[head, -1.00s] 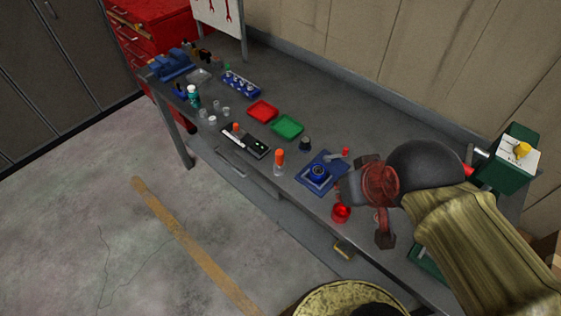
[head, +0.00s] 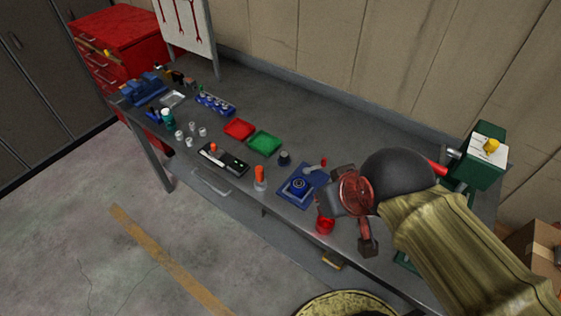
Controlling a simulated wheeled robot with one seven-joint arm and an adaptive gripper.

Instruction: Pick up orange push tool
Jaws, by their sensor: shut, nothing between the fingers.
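An orange-topped piece with a pale, clear-looking lower part (head: 260,178) stands upright near the front edge of the workbench. A smaller orange-topped piece (head: 213,148) is at the black tray to its left. I cannot tell for certain which is the push tool. My gripper (head: 331,202) is shut and empty, over the bench to the right of both orange pieces and apart from them. My arm hides part of the bench's right end, and the fingertips are hard to make out.
A blue mat with a round blue part (head: 299,186) lies between my gripper and the orange pieces. A red cup (head: 325,226) is close below my gripper. Red (head: 239,128) and green (head: 264,143) trays lie farther back. A green machine (head: 478,163) stands at right.

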